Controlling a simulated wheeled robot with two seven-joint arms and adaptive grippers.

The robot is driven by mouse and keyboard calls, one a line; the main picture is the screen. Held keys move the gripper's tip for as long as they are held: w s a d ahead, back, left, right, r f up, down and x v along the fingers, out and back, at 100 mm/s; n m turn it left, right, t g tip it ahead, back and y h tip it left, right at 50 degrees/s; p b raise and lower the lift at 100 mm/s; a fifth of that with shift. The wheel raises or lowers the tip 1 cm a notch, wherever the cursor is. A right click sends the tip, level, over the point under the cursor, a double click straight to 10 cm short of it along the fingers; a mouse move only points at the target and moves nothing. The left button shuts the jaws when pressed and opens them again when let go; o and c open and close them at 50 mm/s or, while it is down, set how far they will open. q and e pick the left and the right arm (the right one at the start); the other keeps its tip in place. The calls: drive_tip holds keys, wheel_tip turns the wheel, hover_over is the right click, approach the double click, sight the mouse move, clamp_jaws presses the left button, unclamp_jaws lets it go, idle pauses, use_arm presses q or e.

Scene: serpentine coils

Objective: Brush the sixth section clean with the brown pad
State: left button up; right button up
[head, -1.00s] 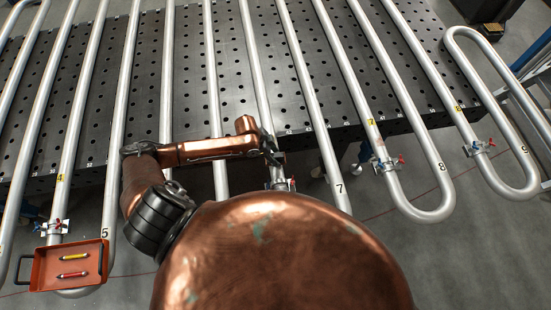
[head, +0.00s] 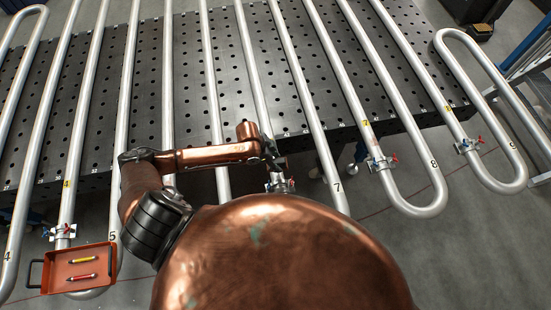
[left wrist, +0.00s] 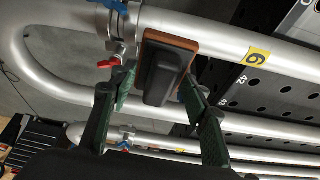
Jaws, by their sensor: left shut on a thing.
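My left gripper (left wrist: 158,78) is shut on the dark block handle of the brown pad (left wrist: 178,41). In the left wrist view the pad lies over the silver pipe of the sixth section (left wrist: 215,37), between a clamp and the yellow "6" tag (left wrist: 257,55). Its brown edge shows beyond the handle; whether its face touches the pipe is hidden. In the head view my left gripper (head: 270,158) is over that pipe (head: 250,75), by the near edge of the table. The pad cannot be made out there. My right gripper is not in view.
A perforated dark table (head: 185,85) lies under the row of pipe coils. A clamp (head: 280,184) with coloured handles sits just below my gripper. An orange tray (head: 103,279) with a yellow and a red marker is at lower left. Clamps (head: 381,162) sit on neighbouring coils.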

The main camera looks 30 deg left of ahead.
use_arm(q)
drive_tip(key=shift+w+r, duration=0.1)
drive_tip(key=shift+r, duration=0.9)
